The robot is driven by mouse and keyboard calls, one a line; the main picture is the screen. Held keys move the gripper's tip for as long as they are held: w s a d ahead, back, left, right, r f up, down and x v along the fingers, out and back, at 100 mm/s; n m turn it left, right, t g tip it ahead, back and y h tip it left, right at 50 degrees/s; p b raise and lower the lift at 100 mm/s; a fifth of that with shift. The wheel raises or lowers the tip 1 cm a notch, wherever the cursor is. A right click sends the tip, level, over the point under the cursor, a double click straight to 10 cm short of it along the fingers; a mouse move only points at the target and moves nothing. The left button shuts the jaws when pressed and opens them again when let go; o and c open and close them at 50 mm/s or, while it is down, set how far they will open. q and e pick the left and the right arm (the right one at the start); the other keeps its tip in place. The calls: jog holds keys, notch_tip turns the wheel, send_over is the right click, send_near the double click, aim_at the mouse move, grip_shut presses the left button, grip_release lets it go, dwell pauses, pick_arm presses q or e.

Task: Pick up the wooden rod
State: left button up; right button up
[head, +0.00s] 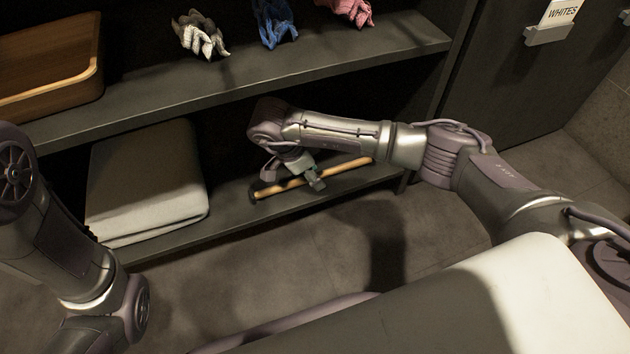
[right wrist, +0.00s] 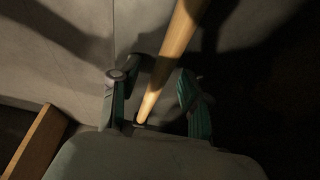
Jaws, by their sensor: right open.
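The wooden rod (head: 338,169) is pale and lies along the lower shelf, with a dark left end. My right gripper (head: 294,181) reaches down over its left part. In the right wrist view the rod (right wrist: 174,52) runs between the two fingers of the open gripper (right wrist: 155,103), with gaps visible beside it. Contact with the fingers cannot be made out. My left arm shows at the left of the head view, but its gripper is out of view.
A folded pale towel (head: 145,180) lies left of the rod on the lower shelf (head: 235,215). The upper shelf (head: 330,57), just above my right arm, holds a wooden tray (head: 50,70) and crumpled grey (head: 200,35), blue (head: 274,22) and pink (head: 350,9) cloths.

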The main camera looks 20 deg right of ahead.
jog(key=shift+r, duration=0.1)
grip_shut()
jog(key=shift+r, duration=0.1)
dwell(0.3)
